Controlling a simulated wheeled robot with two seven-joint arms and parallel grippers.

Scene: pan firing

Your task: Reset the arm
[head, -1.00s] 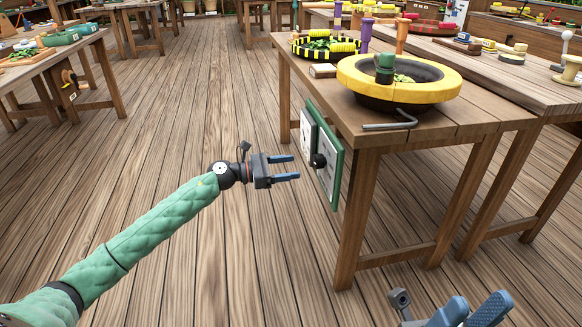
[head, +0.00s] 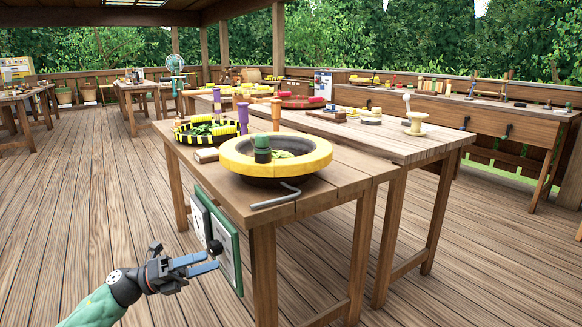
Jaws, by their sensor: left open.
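My left gripper (head: 205,265) is in the lower left of the head view, in front of the near table's left side. It is open, with nothing between its two blue-grey fingers. Its tips point right, towards a green-framed panel (head: 233,262) with a black knob (head: 215,247) on the table's side. The fingertips look close to the panel; I cannot tell whether they touch it. My right gripper is out of view.
The near wooden table (head: 345,178) carries a yellow-rimmed pan (head: 235,160) with a dark green cylinder (head: 262,150), a bent metal rod (head: 275,197) and a yellow-black striped pan (head: 180,133). A longer table (head: 425,146) stands behind. The floor at left (head: 70,200) is clear.

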